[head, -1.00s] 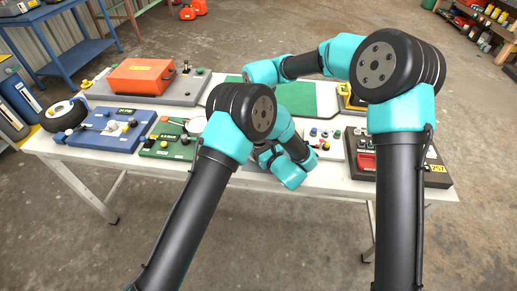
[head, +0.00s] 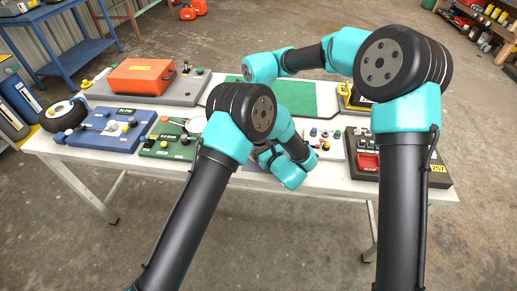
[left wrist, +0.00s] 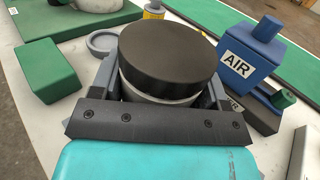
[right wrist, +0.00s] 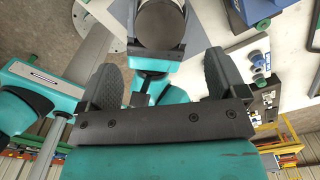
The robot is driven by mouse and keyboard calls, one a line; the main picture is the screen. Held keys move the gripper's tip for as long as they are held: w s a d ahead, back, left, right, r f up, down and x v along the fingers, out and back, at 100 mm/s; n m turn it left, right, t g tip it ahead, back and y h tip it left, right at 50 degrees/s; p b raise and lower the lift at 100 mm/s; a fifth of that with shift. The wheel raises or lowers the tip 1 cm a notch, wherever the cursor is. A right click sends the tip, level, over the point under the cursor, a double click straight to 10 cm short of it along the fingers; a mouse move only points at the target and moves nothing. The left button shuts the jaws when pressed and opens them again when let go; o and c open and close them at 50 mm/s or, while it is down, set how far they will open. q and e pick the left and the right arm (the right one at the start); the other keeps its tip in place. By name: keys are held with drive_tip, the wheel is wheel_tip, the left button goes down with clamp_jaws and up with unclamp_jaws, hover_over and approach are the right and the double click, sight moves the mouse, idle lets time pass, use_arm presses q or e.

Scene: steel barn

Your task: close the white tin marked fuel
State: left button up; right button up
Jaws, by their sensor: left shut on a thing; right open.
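A light tin (left wrist: 130,92) with a thick black round lid (left wrist: 168,50) over its top is between the fingers of my left gripper (left wrist: 165,84) in the left wrist view. That gripper is shut on the tin. The lid covers the tin's mouth; I cannot tell how tightly it sits. No fuel marking shows. The black lid also shows at the top of the right wrist view (right wrist: 160,22). My right gripper (right wrist: 162,65) is open and empty, its fingers pointing toward the lid but apart from it. In the head view my arms hide the tin and both gripper tips.
A blue container marked AIR (left wrist: 242,62) stands right of the tin, and a green block (left wrist: 48,70) lies left. A grey ring (left wrist: 103,40) lies behind. Blue (head: 105,132) and green (head: 168,142) panels and an orange box (head: 146,76) occupy the table's left side.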

sight(259, 146)
drive_tip(key=shift+r+n, duration=0.1)
drive_tip(key=shift+n, duration=0.3)
drive_tip(key=shift+f, duration=4.05)
drive_tip(key=c, duration=0.9)
drive_tip(key=o, duration=1.1)
drive_tip(key=shift+r, duration=0.15)
